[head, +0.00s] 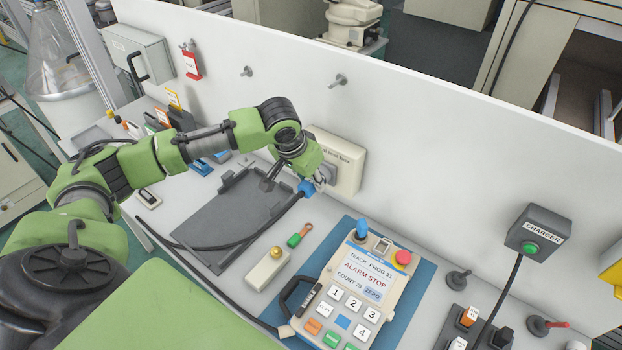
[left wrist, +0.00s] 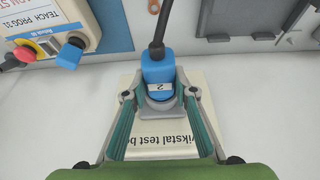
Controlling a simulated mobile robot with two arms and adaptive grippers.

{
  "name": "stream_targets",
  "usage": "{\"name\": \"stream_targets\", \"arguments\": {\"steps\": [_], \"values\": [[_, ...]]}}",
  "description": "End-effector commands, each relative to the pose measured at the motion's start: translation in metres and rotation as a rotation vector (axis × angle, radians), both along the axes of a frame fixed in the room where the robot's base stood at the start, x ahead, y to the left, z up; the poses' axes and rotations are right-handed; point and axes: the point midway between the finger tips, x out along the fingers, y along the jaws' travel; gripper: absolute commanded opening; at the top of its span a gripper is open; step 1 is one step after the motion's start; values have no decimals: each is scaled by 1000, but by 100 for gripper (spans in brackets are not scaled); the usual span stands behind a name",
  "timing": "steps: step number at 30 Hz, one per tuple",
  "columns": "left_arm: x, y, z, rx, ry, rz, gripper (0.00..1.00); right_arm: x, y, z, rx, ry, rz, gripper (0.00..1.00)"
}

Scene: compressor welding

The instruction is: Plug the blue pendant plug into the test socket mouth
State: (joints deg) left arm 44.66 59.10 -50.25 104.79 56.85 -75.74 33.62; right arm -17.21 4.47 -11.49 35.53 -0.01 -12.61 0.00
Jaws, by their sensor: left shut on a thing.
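The blue pendant plug (head: 306,188), marked 2, has a black cable from its back. It also shows in the left wrist view (left wrist: 158,70). My left gripper (head: 314,180) is shut on it; in the left wrist view its teal-lined fingers (left wrist: 160,94) stand on either side of the plug's front end. The cream test box (head: 343,155) is against the white wall panel, its lettering partly hidden by my gripper. A grey socket part (head: 328,173) shows on the box, right at the plug. I cannot tell how deep the plug sits in the mouth. My right gripper is out of view.
The teach pendant (head: 362,275) lies on a blue mat (head: 417,316), with a blue knob on top. A dark grey tray (head: 225,215) lies left of the plug, the cable running across it.

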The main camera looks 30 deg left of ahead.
Motion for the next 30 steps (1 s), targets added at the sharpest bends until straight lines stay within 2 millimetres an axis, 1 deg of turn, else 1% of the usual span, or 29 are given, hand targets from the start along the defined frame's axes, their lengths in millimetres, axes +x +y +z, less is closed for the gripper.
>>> {"name": "stream_targets", "arguments": {"steps": [8,9,11,18,21,23,26,29,30], "values": [[1,1,1,0,-2,1,0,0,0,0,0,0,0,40],[1,1,1,0,-2,1,31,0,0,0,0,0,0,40],[1,1,1,0,-2,1,45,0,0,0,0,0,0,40],[1,0,1,1,-2,0,45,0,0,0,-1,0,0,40],[0,0,1,1,-1,0,45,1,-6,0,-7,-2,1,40],[-1,1,4,1,-2,0,45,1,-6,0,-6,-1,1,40],[-4,1,14,1,-4,-1,45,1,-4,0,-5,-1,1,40],[-11,2,32,1,-5,0,45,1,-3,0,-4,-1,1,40],[-14,2,41,1,-7,1,45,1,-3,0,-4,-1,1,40]]}}
